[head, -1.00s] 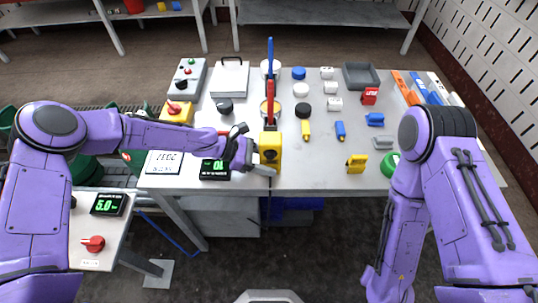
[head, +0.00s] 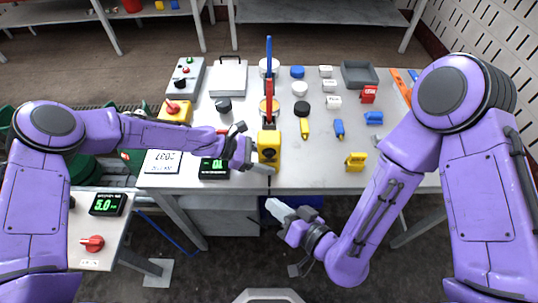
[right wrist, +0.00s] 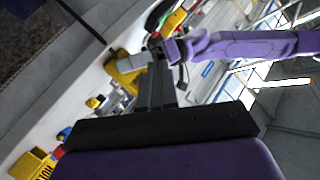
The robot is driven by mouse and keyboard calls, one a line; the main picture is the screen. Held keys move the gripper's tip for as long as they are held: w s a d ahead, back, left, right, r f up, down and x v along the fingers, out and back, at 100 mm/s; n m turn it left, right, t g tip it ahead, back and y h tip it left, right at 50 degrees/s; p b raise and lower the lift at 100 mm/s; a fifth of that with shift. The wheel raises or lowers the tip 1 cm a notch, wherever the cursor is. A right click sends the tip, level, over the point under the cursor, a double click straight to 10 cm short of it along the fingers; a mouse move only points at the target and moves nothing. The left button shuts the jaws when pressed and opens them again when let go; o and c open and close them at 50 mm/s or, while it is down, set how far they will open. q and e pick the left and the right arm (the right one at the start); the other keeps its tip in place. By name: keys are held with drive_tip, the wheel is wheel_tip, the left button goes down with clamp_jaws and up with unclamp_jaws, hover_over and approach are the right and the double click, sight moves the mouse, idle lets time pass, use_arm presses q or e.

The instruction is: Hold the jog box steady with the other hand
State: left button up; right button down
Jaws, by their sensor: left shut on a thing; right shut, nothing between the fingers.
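In the right wrist view the yellow jog box (right wrist: 122,78) shows beyond the dark fingers of my right gripper (right wrist: 155,82), with my left arm behind.
A black display (head: 214,168) lies left of the jog box. A red and blue upright tool (head: 269,90) stands behind it. Yellow and blue small parts, a yellow block (head: 356,161) and a grey tray (head: 359,75) are to the right.

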sight(269, 154)
drive_tip(key=shift+s+a+r+n+t+y, duration=0.15)
drive_tip(key=shift+r+y, duration=0.1)
drive_tip(key=shift+r, duration=0.15)
drive_tip(key=shift+w+a+r+n+t+y, duration=0.1)
drive_tip(key=shift+a+r+t+y, duration=0.1)
drive_tip(key=shift+r, duration=0.25)
drive_tip(key=shift+s+a+r+n+t+y, duration=0.15)
drive_tip(key=shift+r+y, duration=0.1)
drive_tip(key=shift+r, duration=0.15)
drive_tip(key=shift+w, duration=0.15)
drive_tip(key=w, duration=0.8)
drive_tip(key=shift+w, duration=0.4)
drive_tip(key=shift+w, duration=0.15)
idle(0.7)
drive_tip(key=shift+w, duration=0.25)
